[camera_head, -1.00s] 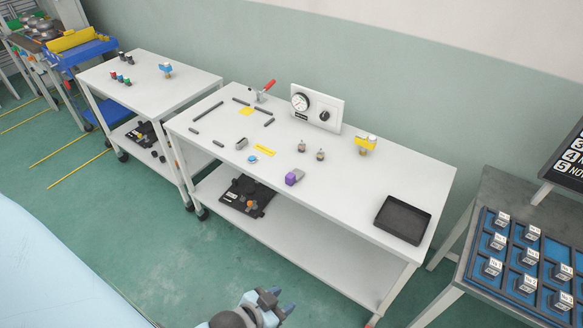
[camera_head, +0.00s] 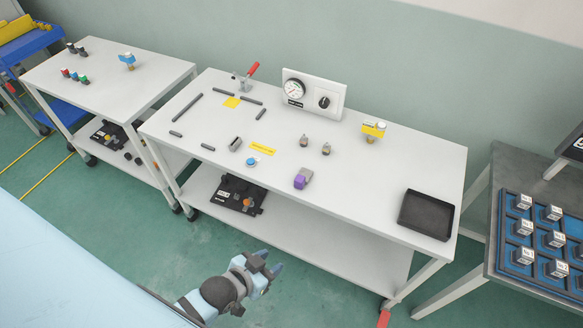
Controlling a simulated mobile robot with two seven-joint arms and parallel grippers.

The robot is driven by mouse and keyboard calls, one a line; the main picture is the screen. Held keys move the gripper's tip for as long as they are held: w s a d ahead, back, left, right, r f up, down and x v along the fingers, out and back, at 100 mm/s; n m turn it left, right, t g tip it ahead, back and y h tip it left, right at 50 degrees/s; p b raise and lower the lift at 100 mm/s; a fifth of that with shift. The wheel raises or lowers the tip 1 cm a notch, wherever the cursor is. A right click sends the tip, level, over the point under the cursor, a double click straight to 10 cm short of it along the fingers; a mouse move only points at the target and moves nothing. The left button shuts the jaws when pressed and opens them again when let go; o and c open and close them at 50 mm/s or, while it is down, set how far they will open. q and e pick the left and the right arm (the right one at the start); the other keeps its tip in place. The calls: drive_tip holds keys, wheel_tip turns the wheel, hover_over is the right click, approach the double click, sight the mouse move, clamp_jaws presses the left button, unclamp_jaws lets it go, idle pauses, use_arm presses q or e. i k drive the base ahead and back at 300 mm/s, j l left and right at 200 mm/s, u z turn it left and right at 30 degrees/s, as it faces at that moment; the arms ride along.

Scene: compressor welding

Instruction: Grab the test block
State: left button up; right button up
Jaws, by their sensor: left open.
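A small purple and grey block (camera_head: 303,178) lies near the front edge of the white table (camera_head: 370,195); it may be the test block, but I see no label on it. Labelled metal cubes (camera_head: 525,202) sit in a blue compartment tray (camera_head: 510,240) at the far right. My left gripper (camera_head: 268,264) is open and empty, in front of the white table and apart from all these blocks. My right gripper is not in view.
A black tray (camera_head: 426,214) lies at the table's right end. A gauge panel (camera_head: 313,94), a red-handled clamp (camera_head: 246,77) and a yellow-topped fitting (camera_head: 373,131) stand along the back. Dark bars and a blue button (camera_head: 252,161) lie at left. The right-centre tabletop is clear.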

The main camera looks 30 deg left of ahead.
sight(303, 177)
drive_tip(key=i+j, duration=0.1)
drive_tip(key=j, duration=0.3)
drive_tip(key=i+j, duration=0.1)
drive_tip(key=j, duration=0.3)
drive_tip(key=i+j, duration=0.1)
drive_tip(key=j, duration=0.3)
drive_tip(key=i+j, duration=0.1)
drive_tip(key=j, duration=0.35)
drive_tip(key=i+j, duration=0.1)
drive_tip(key=j, duration=0.3)
